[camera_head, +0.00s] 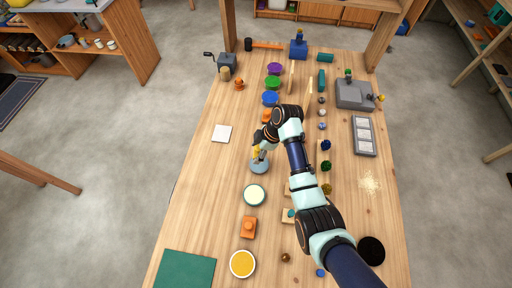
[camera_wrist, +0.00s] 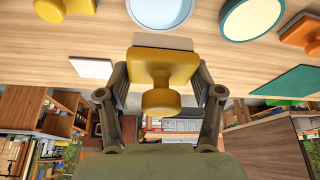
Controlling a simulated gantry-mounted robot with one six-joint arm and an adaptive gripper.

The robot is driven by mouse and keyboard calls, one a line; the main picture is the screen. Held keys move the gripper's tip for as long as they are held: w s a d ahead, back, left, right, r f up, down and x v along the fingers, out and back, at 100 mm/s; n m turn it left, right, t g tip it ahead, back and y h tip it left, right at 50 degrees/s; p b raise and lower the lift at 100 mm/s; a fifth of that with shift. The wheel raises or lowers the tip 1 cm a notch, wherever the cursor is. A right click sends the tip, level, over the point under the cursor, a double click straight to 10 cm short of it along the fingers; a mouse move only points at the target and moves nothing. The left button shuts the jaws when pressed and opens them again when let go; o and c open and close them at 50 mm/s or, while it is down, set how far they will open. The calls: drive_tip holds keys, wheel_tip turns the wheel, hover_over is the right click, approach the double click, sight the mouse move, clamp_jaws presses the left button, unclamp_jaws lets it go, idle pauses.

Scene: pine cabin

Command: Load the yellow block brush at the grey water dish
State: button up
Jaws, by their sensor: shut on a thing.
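The yellow block brush (camera_wrist: 165,68) has a round knob and a pale strip along its far edge. My gripper (camera_wrist: 160,88) is shut on it, one finger on each side of the yellow body. The brush also shows small in the head view (camera_head: 256,149), partly hidden by my gripper (camera_head: 259,153). The grey water dish (camera_head: 259,167) is right by the brush, on the table below my gripper. Its pale blue water and grey rim show just past the brush in the wrist view (camera_wrist: 160,12). I cannot tell whether the brush touches the dish.
A teal-rimmed dish with pale contents (camera_head: 255,195) stands close in front of the grey dish. An orange knobbed block (camera_head: 249,226) and a yellow-filled dish (camera_head: 242,263) lie nearer. A white square (camera_head: 222,133) lies left, with bare wood around it. Several coloured pots (camera_head: 271,98) stand behind.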

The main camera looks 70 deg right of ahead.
drive_tip(key=shift+s+f, duration=0.1)
drive_tip(key=shift+f, duration=0.2)
wheel_tip(320, 180, down, 5)
drive_tip(key=b, duration=0.6)
drive_tip(key=shift+f, duration=0.2)
drive_tip(key=shift+f, duration=0.55)
idle(1.4)
wheel_tip(320, 180, up, 7)
drive_tip(key=p, duration=0.7)
drive_tip(key=shift+r, duration=0.15)
